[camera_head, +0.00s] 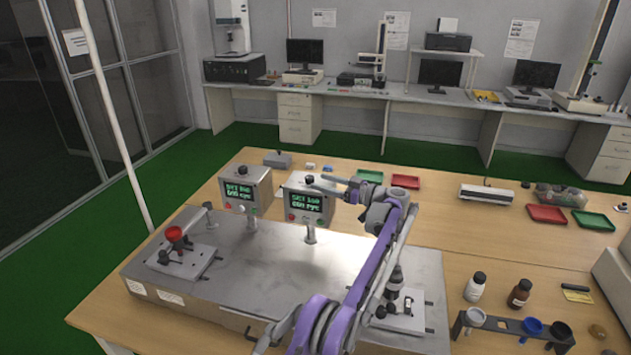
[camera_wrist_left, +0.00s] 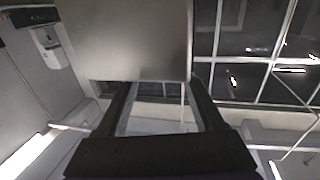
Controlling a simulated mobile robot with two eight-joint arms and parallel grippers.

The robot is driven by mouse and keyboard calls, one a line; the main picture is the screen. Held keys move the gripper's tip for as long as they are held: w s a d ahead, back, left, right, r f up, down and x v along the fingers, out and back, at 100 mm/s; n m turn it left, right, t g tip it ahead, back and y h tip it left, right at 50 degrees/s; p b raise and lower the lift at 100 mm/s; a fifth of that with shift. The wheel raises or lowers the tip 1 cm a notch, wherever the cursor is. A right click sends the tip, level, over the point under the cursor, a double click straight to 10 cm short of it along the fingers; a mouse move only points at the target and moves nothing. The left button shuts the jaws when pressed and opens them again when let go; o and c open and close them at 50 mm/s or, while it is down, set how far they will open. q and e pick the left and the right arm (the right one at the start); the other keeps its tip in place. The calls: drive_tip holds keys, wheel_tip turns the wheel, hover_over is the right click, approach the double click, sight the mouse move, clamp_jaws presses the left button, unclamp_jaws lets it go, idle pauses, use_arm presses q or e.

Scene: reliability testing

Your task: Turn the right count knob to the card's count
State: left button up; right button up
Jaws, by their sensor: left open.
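Two grey counter boxes with green-lit displays stand on posts on the metal base plate (camera_head: 265,270). The left box (camera_head: 247,192) has a black knob (camera_head: 243,170) on top. The right box (camera_head: 306,204) has a dark knob (camera_head: 310,179) on top, beside the fingers of my left gripper (camera_head: 328,185). The gripper is open; contact with the knob cannot be told. In the left wrist view, a plain grey box face (camera_wrist_left: 130,40) lies beyond the two spread fingers, and no knob shows there. The display digits are too small to read surely. My right gripper is out of view.
A red-knobbed fixture (camera_head: 175,236) stands on the plate's left side. Another fixture (camera_head: 400,300) is partly behind my arm. Red (camera_head: 405,181) and green (camera_head: 370,175) trays lie behind. Bottles (camera_head: 475,287) and a cup rack (camera_head: 505,325) stand at right.

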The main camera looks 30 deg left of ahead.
sight(309, 181)
use_arm(q)
drive_tip(key=d, duration=0.7)
